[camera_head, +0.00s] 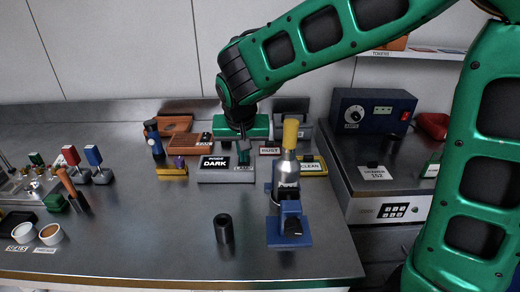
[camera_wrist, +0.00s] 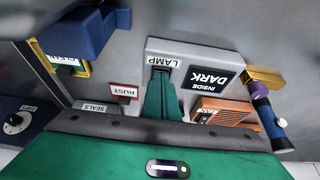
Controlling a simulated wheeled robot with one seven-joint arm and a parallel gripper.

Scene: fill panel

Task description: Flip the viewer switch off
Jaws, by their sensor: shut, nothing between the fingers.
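The viewer (camera_head: 226,178) is a low grey box at the middle back of the bench. Its black panel reads "INSIDE DARK" (camera_head: 214,163), and a white "LAMP" label (camera_head: 243,168) sits to the right of it. In the wrist view the viewer (camera_wrist: 190,50) shows upside down, with a dark slot just at the "LAMP" label (camera_wrist: 164,61). My green gripper (camera_head: 244,157) is shut and empty, pointing down at the lamp end of the viewer. In the wrist view its fingertips (camera_wrist: 160,80) cover the switch area, so I cannot tell the switch's position or whether they touch it.
A blue stand with a silver, yellow-topped cylinder (camera_head: 288,165) stands close to the right. A yellow block (camera_head: 172,172) and blue-black cylinder (camera_head: 154,138) are to the left. A black cup (camera_head: 223,229) stands in front.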

